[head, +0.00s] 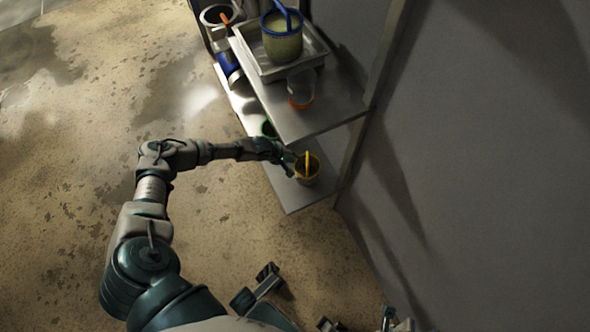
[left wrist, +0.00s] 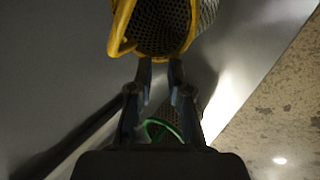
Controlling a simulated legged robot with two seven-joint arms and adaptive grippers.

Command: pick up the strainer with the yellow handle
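The strainer with the yellow handle (head: 307,170) stands on the lower shelf near its front end. In the left wrist view its yellow rim and dark mesh (left wrist: 157,28) fill the top middle. My left gripper (head: 288,163) is beside the strainer, on its left. In the left wrist view the fingertips (left wrist: 160,70) are apart, with a narrow gap, right at the lower edge of the yellow rim. I see nothing clearly held between them.
A green-rimmed strainer (left wrist: 165,132) shows beyond my fingers. The upper shelf (head: 330,108) overhangs and holds a tray (head: 262,68), a blue-rimmed strainer (head: 282,45) and an orange-based cup (head: 301,89). A grey wall (head: 470,180) stands at right. The floor at left is open.

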